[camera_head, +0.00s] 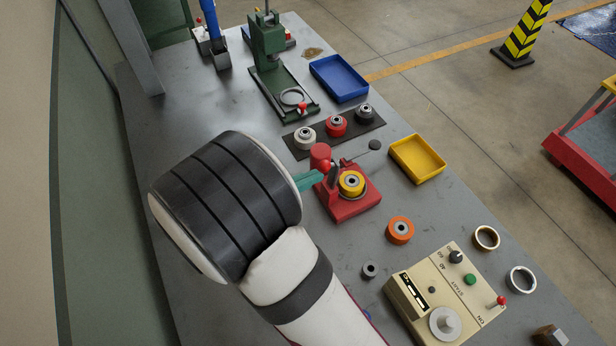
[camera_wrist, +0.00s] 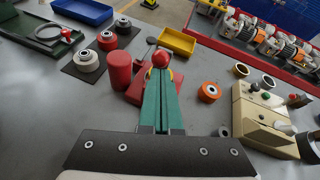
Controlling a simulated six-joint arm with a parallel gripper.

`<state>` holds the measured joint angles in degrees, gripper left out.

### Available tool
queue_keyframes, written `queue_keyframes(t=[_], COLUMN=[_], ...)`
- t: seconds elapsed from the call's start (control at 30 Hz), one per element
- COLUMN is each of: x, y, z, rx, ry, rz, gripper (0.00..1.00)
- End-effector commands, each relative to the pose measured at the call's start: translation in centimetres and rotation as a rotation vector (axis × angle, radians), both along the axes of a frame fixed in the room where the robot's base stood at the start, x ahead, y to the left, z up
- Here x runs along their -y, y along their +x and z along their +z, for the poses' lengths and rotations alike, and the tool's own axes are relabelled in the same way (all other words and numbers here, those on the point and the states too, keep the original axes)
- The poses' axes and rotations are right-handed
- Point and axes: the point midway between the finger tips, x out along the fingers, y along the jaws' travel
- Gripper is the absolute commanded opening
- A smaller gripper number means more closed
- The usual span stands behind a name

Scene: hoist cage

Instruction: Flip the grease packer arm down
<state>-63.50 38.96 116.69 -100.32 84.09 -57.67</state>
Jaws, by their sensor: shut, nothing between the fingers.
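The grease packer has a red base (camera_head: 352,207) carrying a yellow bearing ring (camera_head: 351,184). A red upright part (camera_head: 320,156) stands at its back left. In the wrist view a red cylinder (camera_wrist: 120,72) and a red ball knob (camera_wrist: 161,60) show at the packer. A thin rod with a dark round end (camera_head: 375,145) reaches out behind the base. My gripper (camera_wrist: 162,78) has its green fingers shut and empty, with the tips at or just before the red ball. I cannot tell whether they touch. The fingers hide much of the packer in the wrist view.
A dark mat with white, red and black rollers (camera_head: 336,125) lies behind the packer. A yellow tray (camera_head: 418,158) is to its right, an orange ring (camera_head: 400,230) in front right. A beige control box (camera_head: 445,295) stands at the front. A green press (camera_head: 268,45) is behind.

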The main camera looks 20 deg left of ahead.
Motion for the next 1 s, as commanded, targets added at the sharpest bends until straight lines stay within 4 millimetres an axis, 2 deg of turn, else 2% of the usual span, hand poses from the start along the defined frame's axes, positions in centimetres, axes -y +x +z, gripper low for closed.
queue_keyframes(t=[0.47,1.0], x=[1.0,4.8], y=[1.0,4.8], z=[0.8,1.9], rx=[-0.086,-0.417], ry=[0.091,0.43], rz=[-0.005,-0.008], gripper=[0.0,0.0])
